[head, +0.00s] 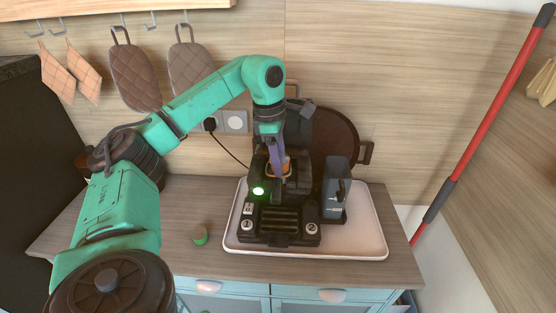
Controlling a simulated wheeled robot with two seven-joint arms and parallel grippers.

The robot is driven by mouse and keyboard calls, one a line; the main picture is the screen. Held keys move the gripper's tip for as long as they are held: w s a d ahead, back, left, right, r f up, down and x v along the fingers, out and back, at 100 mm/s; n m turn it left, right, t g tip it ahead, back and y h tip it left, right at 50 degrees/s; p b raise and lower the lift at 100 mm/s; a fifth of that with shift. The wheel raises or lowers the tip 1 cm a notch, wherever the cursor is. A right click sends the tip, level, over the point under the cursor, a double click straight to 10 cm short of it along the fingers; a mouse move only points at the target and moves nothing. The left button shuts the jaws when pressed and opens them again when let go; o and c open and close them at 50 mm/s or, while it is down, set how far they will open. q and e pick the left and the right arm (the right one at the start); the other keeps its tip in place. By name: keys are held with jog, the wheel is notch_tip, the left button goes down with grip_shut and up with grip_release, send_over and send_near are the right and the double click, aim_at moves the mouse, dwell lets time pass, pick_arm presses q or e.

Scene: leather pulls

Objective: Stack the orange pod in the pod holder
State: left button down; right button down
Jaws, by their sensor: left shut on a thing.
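My left gripper (277,168) points down over the black coffee machine (262,218). It is shut on the orange pod (285,168), of which only a small orange part shows around the fingers. The pod is at the upper part of the machine, above its front. I cannot tell whether the pod touches the machine. I cannot pick out the pod holder for certain; a dark upright unit (334,190) stands at the machine's right side. My right gripper is out of view.
The machine stands on a white tray (373,240) on the wooden counter (185,262). A round brown board (338,138) leans on the wall behind. A red pole (490,120) stands at right.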

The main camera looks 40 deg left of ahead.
pick_arm(q)
jog(key=c, duration=0.5)
grip_release()
jog(key=shift+s+d+f+g, duration=0.1)
jog(key=shift+f+g, duration=0.05)
jog(key=shift+f, duration=0.3)
jog(key=shift+s+f+g, duration=0.1)
jog(key=shift+f+g, duration=0.05)
jog(key=shift+f, duration=0.3)
jog(key=shift+r+p, duration=0.3)
jog(key=shift+r, duration=0.2)
jog(key=shift+w+r, duration=0.2)
jog(key=shift+r, duration=0.1)
jog(key=r, duration=0.3)
jog(key=a+r, duration=0.1)
jog(key=r, duration=0.1)
jog(key=shift+w+r+b, duration=0.2)
jog(key=shift+w+b, duration=0.1)
notch_tip(320, 180, up, 6)
jog(key=p, duration=0.4)
jog(key=shift+s+a+r, duration=0.15)
jog(key=shift+s+a, duration=0.15)
jog(key=shift+a, duration=0.05)
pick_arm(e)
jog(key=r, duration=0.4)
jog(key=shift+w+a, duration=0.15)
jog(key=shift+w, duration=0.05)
pick_arm(q)
jog(key=shift+s, duration=0.1)
